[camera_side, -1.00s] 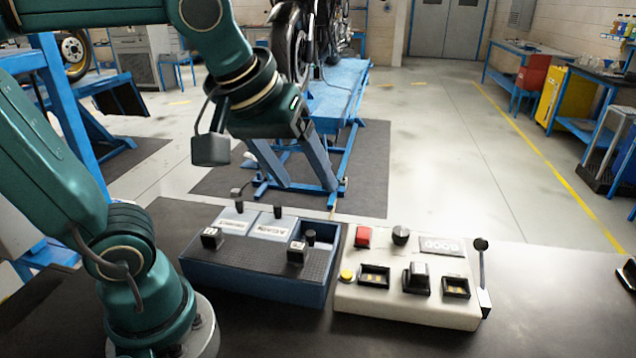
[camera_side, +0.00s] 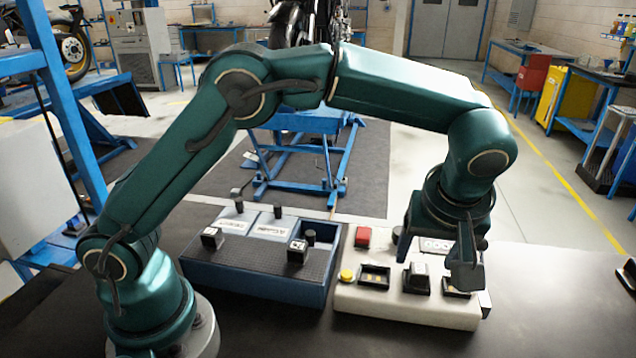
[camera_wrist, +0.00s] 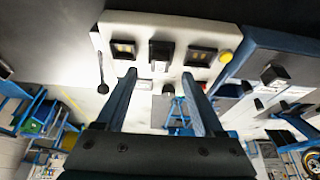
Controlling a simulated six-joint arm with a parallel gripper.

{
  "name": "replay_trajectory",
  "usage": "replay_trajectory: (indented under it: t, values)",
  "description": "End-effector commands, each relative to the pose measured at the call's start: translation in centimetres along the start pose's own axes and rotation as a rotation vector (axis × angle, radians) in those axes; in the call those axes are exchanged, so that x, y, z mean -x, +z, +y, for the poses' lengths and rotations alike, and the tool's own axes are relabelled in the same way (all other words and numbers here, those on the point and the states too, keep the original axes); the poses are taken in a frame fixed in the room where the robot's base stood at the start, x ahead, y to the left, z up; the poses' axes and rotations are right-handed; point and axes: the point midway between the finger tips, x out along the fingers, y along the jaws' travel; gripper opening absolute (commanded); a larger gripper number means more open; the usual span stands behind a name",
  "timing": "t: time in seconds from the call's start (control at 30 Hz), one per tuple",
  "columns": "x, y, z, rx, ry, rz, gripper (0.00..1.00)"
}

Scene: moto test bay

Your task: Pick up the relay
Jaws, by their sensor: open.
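A black relay (camera_side: 416,279) stands in the middle socket of the white test box (camera_side: 400,308); it also shows in the wrist view (camera_wrist: 161,51). My gripper (camera_side: 433,262) is over the white box, pointing down. In the wrist view its two fingers (camera_wrist: 158,73) are apart with nothing held, and the middle relay appears just beyond the gap between them. The fingers partly hide the right socket in the side view.
The white box has an empty-looking left socket (camera_side: 374,277), a yellow button (camera_side: 347,275) and a red button (camera_side: 362,237). A lever (camera_wrist: 102,88) stands at its side. The blue tray has upright levers at its back. The dark table is clear in front.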

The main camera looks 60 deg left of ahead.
Motion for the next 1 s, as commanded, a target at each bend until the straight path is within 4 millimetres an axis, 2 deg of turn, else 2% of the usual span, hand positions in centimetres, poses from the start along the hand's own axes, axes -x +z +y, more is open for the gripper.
replay_trajectory:
  t: [0.33,0.67,0.7,0.87,1.0]
  values:
    - [-4.0,0.0,-0.1,-0.001,-0.001,-0.001,0.70]
    - [-4.5,0.0,-0.1,0.000,0.003,-0.001,0.70]
    - [-4.5,0.0,-0.1,0.000,0.003,-0.001,0.62]
    - [-4.5,0.0,-0.1,0.000,0.003,-0.001,0.01]
    - [-4.5,0.0,-0.1,0.000,0.003,-0.001,0.00]
